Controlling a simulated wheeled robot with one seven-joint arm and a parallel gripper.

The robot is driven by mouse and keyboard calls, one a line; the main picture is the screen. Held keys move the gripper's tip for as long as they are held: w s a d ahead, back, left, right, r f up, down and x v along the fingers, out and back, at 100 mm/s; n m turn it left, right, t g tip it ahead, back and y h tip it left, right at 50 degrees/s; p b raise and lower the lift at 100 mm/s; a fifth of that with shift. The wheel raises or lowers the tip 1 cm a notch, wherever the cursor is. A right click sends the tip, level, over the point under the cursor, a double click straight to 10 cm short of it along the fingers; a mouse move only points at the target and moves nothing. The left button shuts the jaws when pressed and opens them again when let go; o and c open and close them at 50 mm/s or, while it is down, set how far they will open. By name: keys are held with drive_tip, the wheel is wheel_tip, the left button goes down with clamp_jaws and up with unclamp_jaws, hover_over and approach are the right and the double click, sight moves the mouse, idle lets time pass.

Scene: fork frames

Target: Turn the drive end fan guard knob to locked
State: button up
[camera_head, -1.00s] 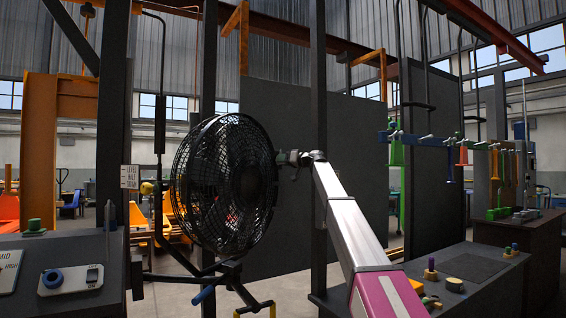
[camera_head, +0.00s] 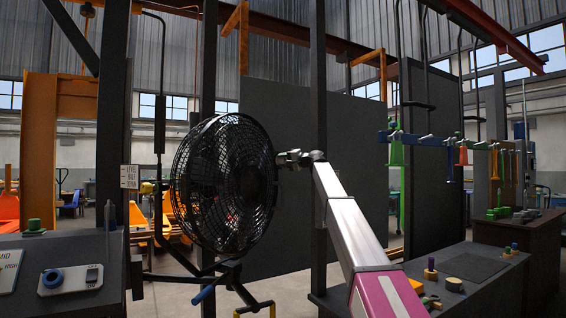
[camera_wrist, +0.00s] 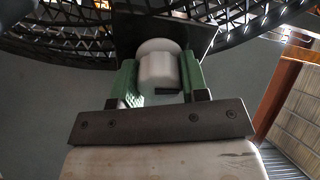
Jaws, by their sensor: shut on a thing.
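The black caged fan (camera_head: 224,185) stands upright at the middle left of the head view. My gripper (camera_head: 288,159) is at the right side of its cage, at the end of my arm coming up from the lower right. In the wrist view, a pale grey-white knob (camera_wrist: 158,68) sits between the two green fingers of my gripper (camera_wrist: 160,82), which are shut on it. Behind the knob is a dark square plate (camera_wrist: 128,34) in front of the black guard mesh (camera_wrist: 60,38). Any lock marking on the knob is not readable.
A dark bench (camera_head: 480,262) with knobs and blocks stands at lower right. A console (camera_head: 60,255) with a blue dial is at lower left. A dark post (camera_head: 318,100) rises close behind my wrist. Coloured tools hang on a rail (camera_head: 440,140) at right.

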drive_tip(key=shift+m, duration=0.8)
drive_tip(key=o, duration=0.9)
drive_tip(key=v, duration=1)
drive_tip(key=shift+s+d, duration=0.15)
drive_tip(key=shift+d, duration=0.2)
